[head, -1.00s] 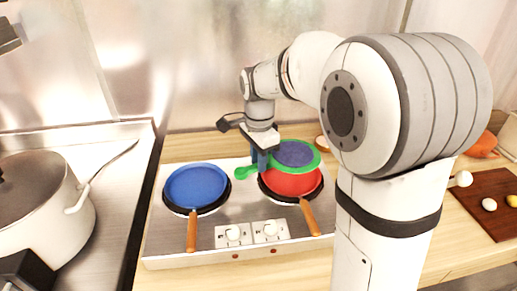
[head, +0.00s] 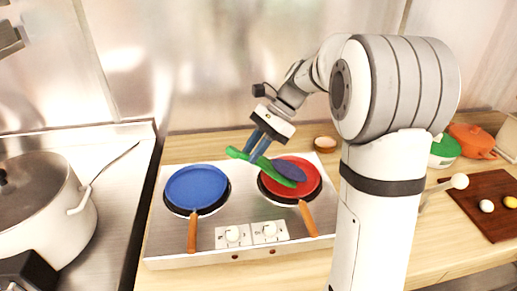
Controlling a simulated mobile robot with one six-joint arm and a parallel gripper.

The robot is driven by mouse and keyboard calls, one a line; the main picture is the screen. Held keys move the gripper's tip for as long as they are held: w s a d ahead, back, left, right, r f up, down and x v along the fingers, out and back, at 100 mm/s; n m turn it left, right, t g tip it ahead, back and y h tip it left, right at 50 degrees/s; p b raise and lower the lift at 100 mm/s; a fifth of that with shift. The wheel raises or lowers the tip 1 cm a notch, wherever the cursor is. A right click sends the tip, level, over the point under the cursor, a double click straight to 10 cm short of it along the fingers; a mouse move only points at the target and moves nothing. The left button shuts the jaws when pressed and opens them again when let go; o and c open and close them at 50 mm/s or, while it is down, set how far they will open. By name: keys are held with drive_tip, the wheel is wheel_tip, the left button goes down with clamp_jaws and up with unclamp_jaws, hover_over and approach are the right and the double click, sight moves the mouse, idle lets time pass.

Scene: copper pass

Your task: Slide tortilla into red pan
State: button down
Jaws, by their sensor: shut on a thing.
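My gripper (head: 257,147) is shut on a green flat tool (head: 238,153), seen almost edge-on and steeply tilted, with its lower right end over the red pan. A dark blue-purple disc (head: 291,170), which looks like the tortilla, lies against the upper right side of the green tool, above the red pan. I cannot tell whether the disc touches the pan. The red pan (head: 311,179) sits on the right burner, its wooden handle (head: 308,217) pointing to the front. The green tool and disc hide part of the pan's inside.
A blue pan (head: 196,186) sits on the left burner of the steel stove (head: 160,245). A large lidded pot (head: 35,205) stands at left. Green (head: 443,150) and orange (head: 474,139) pots and a cutting board (head: 490,222) are at right.

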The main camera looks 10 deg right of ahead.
sight(230, 147)
drive_tip(key=shift+s+a+r+p, duration=0.3)
drive_tip(key=shift+s+a, duration=0.15)
drive_tip(key=shift+a, duration=0.65)
drive_tip(key=shift+s+a+r+p, duration=0.3)
drive_tip(key=shift+s+a, duration=0.2)
drive_tip(key=shift+a, duration=0.65)
drive_tip(key=shift+s+a+r+p, duration=0.25)
drive_tip(key=shift+s+a+p, duration=0.15)
drive_tip(key=shift+a, duration=0.7)
drive_tip(key=a+r+p, duration=0.1)
drive_tip(key=s+a+r+p, duration=0.1)
drive_tip(key=a+r+p, duration=0.1)
drive_tip(key=shift+s, duration=0.15)
